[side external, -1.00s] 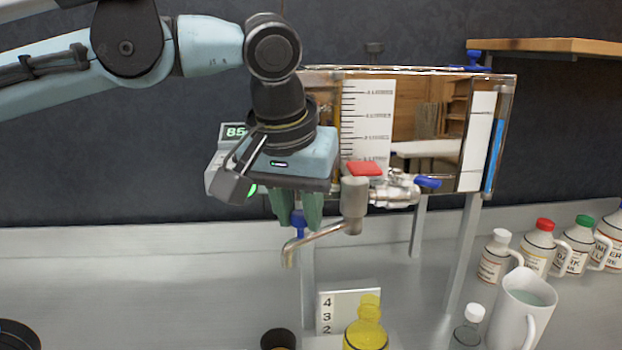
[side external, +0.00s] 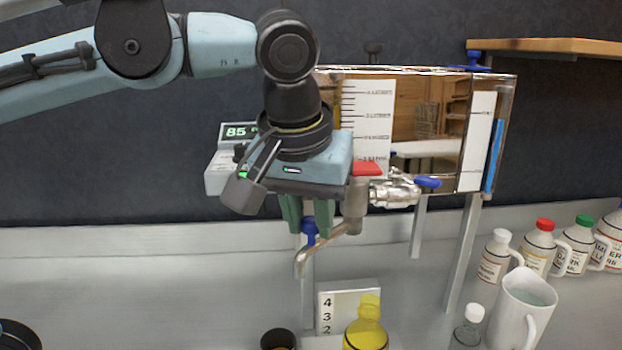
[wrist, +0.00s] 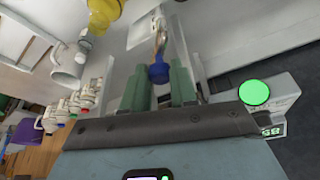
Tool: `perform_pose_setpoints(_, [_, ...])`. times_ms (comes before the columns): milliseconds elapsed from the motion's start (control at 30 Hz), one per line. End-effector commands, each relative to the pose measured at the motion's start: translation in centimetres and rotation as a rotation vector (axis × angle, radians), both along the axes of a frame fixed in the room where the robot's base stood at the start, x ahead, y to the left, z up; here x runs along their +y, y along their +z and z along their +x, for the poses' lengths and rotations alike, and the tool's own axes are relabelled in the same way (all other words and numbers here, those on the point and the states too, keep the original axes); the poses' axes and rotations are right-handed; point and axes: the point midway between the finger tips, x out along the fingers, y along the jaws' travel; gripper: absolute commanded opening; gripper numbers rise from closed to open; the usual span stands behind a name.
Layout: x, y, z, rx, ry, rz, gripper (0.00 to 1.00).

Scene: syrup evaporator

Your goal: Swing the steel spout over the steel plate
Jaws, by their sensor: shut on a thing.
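A blue knob (side external: 309,240) stands on the spout. My gripper (side external: 309,228) is shut on this knob, with a green finger on each side. The wrist view shows the knob (wrist: 158,73) between the fingers, with the spout (wrist: 160,40) beyond it. I cannot clearly make out the steel plate.
Below the spout stand a numbered white card (side external: 348,306), a yellow bottle (side external: 366,332) and a dark cup (side external: 278,340). A white jug (side external: 524,308), a clear bottle (side external: 468,328) and several labelled bottles stand right. The counter at left (side external: 150,285) is mostly clear.

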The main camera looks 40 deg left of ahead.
Motion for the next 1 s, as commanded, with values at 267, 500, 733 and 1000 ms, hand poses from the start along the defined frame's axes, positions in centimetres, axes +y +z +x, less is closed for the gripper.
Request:
perform_pose_setpoints(267, [-0.3,0.0,0.0,-0.002,-0.003,-0.002,0.08])
perform_pose_setpoints(500, [-1.4,0.0,0.2,-0.002,-0.004,-0.001,0.08])
perform_pose_setpoints(733, [-2.2,0.0,0.2,-0.001,-0.003,-0.001,0.08])
perform_pose_setpoints(1000, [-2.2,0.0,0.2,-0.002,-0.002,-0.001,0.08])
